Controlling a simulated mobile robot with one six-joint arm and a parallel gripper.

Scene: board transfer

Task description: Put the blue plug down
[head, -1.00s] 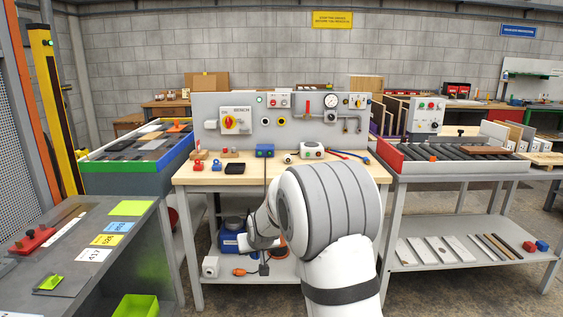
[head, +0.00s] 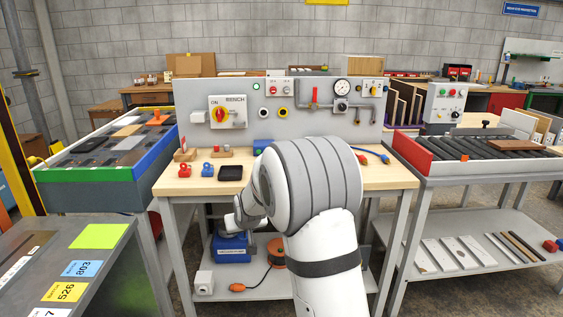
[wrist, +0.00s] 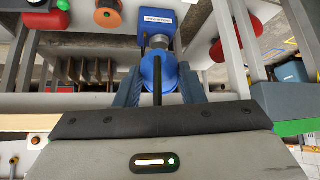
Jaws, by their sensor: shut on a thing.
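My gripper (wrist: 160,90) is shut on the blue plug (wrist: 158,66) in the wrist view. The plug is round and bright blue, with a dark cable or rod running from it towards the camera. It is held between two dark fingers. In the head view, my arm hides the plug and fingertips, in front of the bench (head: 180,187) and below its top. A blue machine (head: 232,248) with a white label stands on the bench's lower shelf; it shows just beyond the plug in the wrist view (wrist: 160,18). I cannot tell if they touch.
An orange reel (head: 277,250) and a white box (head: 204,282) are on the lower shelf. A roller table (head: 470,155) stands right.

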